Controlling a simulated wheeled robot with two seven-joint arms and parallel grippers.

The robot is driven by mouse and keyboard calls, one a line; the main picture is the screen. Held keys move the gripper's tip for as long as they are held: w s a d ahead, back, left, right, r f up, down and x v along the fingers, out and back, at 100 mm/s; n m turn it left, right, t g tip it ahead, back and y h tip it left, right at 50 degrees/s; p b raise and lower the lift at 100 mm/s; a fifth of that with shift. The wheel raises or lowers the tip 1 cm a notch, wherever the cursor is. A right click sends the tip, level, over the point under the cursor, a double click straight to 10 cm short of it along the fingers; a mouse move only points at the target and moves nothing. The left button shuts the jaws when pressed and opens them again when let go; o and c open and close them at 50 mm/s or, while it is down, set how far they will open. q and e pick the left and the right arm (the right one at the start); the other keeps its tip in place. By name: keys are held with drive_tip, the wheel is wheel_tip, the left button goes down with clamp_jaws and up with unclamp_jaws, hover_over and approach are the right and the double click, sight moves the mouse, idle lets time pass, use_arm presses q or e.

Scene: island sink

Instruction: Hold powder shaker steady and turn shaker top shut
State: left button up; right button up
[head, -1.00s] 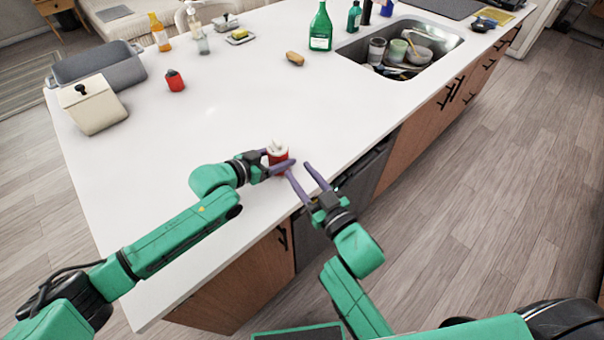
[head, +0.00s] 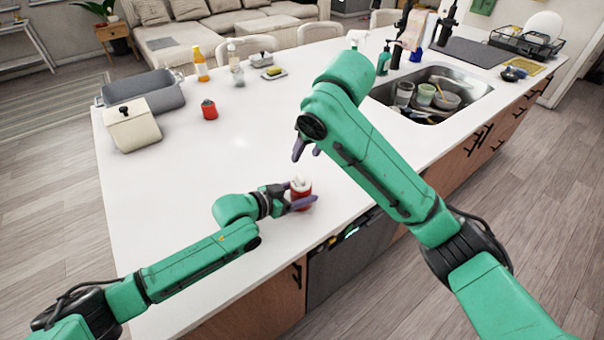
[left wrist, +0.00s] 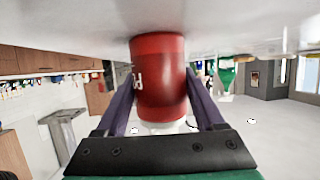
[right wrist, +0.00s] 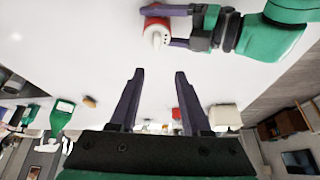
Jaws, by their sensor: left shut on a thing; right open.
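The powder shaker (head: 302,190) is red with a white top and stands upright near the counter's front edge. My left gripper (head: 299,199) is shut around its red body, with a finger on each side. The left wrist view shows the shaker (left wrist: 158,75) upside down between the fingers, with white lettering. The white shaker top (right wrist: 157,35) shows in the right wrist view. My right gripper (head: 305,149) is open and empty above the counter, beyond the shaker and apart from it. Its spread fingers (right wrist: 157,85) show in its own wrist view.
The white counter (head: 240,150) is mostly clear around the shaker. A second red container (head: 209,110), a cream canister (head: 131,126) and a grey pan (head: 160,97) stand farther back left. A sink (head: 432,95) with dishes lies at right. My right arm hides part of the counter.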

sight(301, 177)
drive_tip(key=shift+g+h, duration=0.3)
drive_tip(key=shift+h, duration=0.1)
drive_tip(key=x, duration=1)
drive_tip(key=shift+s+d+f, duration=0.1)
drive_tip(key=shift+d+f, duration=0.1)
drive_tip(key=shift+f, duration=0.3)
clamp_jaws()
